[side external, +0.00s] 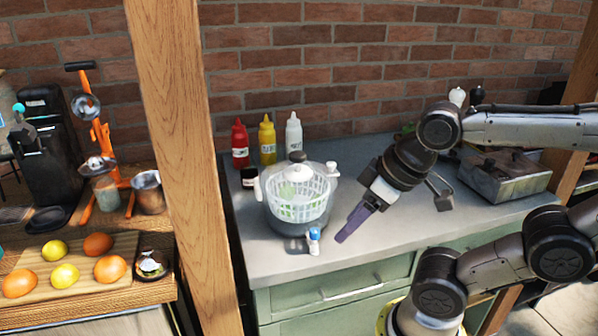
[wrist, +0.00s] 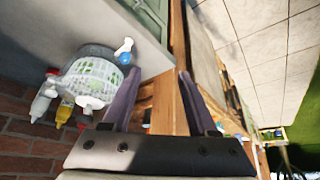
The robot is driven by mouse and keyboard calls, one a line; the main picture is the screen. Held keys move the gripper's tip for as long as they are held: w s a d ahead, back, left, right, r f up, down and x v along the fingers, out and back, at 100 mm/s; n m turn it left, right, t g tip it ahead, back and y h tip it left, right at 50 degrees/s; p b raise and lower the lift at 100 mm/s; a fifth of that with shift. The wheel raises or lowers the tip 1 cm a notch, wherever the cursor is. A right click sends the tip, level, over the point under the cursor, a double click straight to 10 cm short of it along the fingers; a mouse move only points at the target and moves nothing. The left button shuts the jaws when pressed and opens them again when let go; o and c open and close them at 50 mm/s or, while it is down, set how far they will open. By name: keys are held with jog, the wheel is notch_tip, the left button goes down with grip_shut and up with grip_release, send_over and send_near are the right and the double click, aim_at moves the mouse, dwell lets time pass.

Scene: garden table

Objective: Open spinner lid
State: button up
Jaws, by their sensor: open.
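The salad spinner (side external: 295,200) stands on the grey countertop. The spinner also shows in the wrist view (wrist: 92,78), left of the fingers. My gripper (side external: 345,238) is to the right of the spinner, apart from it, with its purple fingers pointing down and left. In the wrist view my gripper (wrist: 155,88) has its two fingers spread with nothing between them.
A small white bottle with a blue top (side external: 314,240) stands in front of the spinner. Red (side external: 240,143), yellow (side external: 267,140) and white (side external: 293,138) bottles stand behind it. A wooden post (side external: 178,130) rises at left. A metal box (side external: 505,175) is at right. The counter's middle front is clear.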

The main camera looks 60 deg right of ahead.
jog(key=w+d+r+g, duration=0.2)
jog(key=w+d+r, duration=0.15)
jog(key=r, duration=0.35)
jog(key=w+d+r+g, duration=0.1)
jog(key=w+d+r, duration=0.25)
jog(key=r, duration=0.35)
jog(key=m+g, duration=0.3)
jog(key=m, duration=0.2)
send_over(331, 163)
notch_tip(331, 163, down, 2)
notch_tip(331, 163, down, 14)
jog(key=shift+r, duration=0.1)
jog(key=shift+n, duration=0.3)
grip_shut()
